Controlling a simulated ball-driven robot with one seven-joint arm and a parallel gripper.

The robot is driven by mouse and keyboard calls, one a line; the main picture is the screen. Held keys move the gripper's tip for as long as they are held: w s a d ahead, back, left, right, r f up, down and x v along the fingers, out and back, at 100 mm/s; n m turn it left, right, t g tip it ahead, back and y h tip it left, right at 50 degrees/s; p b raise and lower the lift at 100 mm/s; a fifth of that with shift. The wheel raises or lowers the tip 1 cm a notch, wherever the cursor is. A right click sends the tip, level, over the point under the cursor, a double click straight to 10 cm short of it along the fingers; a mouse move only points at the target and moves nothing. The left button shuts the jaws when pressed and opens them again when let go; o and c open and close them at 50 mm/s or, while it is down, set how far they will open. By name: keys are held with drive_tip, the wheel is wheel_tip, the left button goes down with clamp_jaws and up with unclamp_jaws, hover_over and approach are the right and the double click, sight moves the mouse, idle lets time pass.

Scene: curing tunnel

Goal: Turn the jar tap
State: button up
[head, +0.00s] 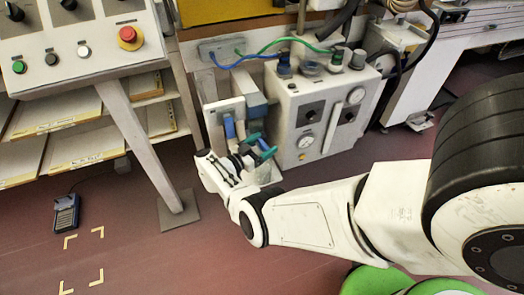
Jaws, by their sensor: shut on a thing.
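My gripper (245,155) is at the low front of a white cabinet, at the end of my white arm coming in from the right. Its dark fingers are shut on a small part with teal-green ends (267,152), which appears to be the jar tap's handle. The fingers and wrist hide most of the tap, so I cannot tell how far it is turned. A blue upright part (229,127) stands just behind and left of the gripper, on a pale panel.
The white cabinet (312,112) with gauges and knobs stands right of the gripper. A control panel (78,40) with a red button is at upper left, on a leg (140,135). Shelves (60,150) sit below it. A blue device (66,214) lies on otherwise open floor at left.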

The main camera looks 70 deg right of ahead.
drive_tip(key=shift+d+m+g+y+b, duration=0.35)
drive_tip(key=shift+m+g+y+b, duration=0.4)
drive_tip(key=shift+g+b, duration=0.25)
drive_tip(key=shift+s, duration=0.1)
drive_tip(key=shift+r+m+g+y, duration=0.15)
drive_tip(key=shift+m+g+y, duration=0.1)
drive_tip(key=shift+m+g, duration=0.15)
drive_tip(key=o, duration=1)
drive_tip(key=shift+s+d, duration=0.1)
drive_tip(key=shift+d, duration=0.05)
drive_tip(key=shift+c, duration=0.2)
drive_tip(key=b+v, duration=0.3)
drive_tip(key=v, duration=0.8)
drive_tip(key=shift+s, duration=0.1)
